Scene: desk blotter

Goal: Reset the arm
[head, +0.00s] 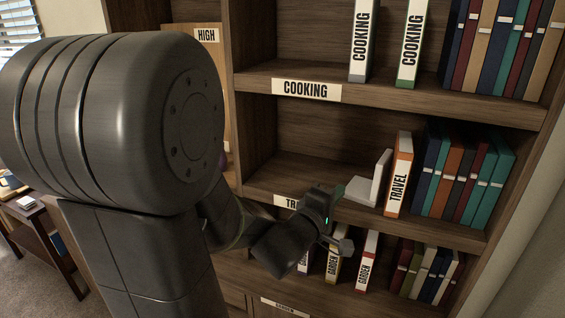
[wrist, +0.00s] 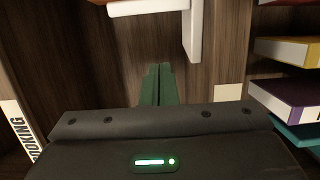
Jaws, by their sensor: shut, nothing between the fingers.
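My gripper (head: 339,191) is at the front of the middle shelf, the one whose label begins "TRA". Its dark green fingers also show in the wrist view (wrist: 158,83), pressed together with nothing between them. A white L-shaped bookend (head: 379,180) stands on that shelf just to the right of the fingertips. In the wrist view a white upright piece (wrist: 193,35) is close to the fingers, with a gap of wood between. An orange and white TRAVEL book (head: 398,178) stands upright right of the bookend. My arm hides part of the shelf label and the lower shelf.
The upper shelf, labelled COOKING (head: 306,90), holds two upright COOKING books (head: 361,40) and several coloured books. The lower shelf holds GARDEN books (head: 367,262), partly behind my gripper. The left part of the middle shelf is bare. A small side table (head: 40,235) stands at far left.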

